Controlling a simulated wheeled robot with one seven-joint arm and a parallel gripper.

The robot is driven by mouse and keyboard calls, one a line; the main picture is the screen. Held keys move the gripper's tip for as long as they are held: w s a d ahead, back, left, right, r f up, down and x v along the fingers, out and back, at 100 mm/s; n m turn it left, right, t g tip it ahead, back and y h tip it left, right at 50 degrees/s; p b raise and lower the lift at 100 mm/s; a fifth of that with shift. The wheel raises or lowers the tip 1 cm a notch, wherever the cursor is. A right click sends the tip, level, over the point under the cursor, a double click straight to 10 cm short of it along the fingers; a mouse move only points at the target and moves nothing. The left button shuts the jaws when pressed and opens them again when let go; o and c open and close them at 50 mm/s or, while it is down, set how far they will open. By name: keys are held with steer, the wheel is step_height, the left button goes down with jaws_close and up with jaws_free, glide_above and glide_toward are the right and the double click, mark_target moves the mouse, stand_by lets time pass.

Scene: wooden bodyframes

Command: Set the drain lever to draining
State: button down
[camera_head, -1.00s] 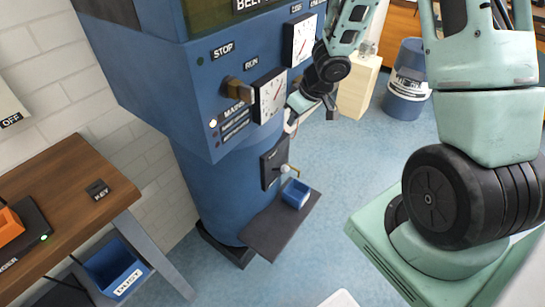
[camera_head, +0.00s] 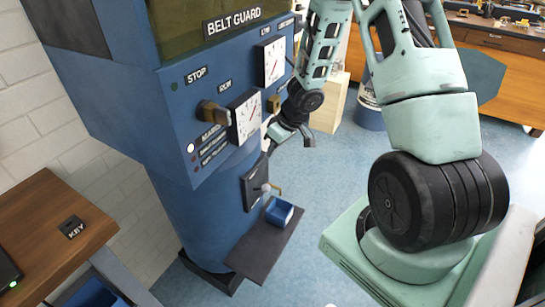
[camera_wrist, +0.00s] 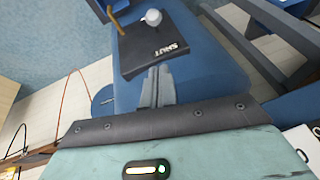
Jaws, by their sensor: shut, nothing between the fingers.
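The drain lever shows as a pale round knob (camera_head: 266,187) on a dark plate (camera_head: 251,191) low on the blue column. A brass spout sticks out beside it, above a blue bin. In the wrist view the knob (camera_wrist: 153,17) stands near the top of the dark plate (camera_wrist: 137,55), whose visible label reads SHUT, upside down. My gripper (camera_wrist: 157,88) is shut and empty, its fingertips close to the plate's near edge and apart from the knob. In the head view my gripper end (camera_head: 269,146) is above the plate, partly hidden by the machine; contact cannot be told.
The blue bin (camera_head: 279,210) sits on a dark shelf (camera_head: 248,258) below the spout. A wooden bench (camera_head: 40,215) stands left. Open blue floor lies right of the shelf.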

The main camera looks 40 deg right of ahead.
steer(key=b, duration=0.7)
glide_above(261, 188)
steer(key=d, duration=0.2)
step_height(261, 188, down, 9)
steer(key=shift+s+a+f+b, duration=0.2)
steer(key=shift+s+f+b, duration=0.35)
steer(key=shift+f+b, duration=0.2)
steer(key=shift+f, duration=0.15)
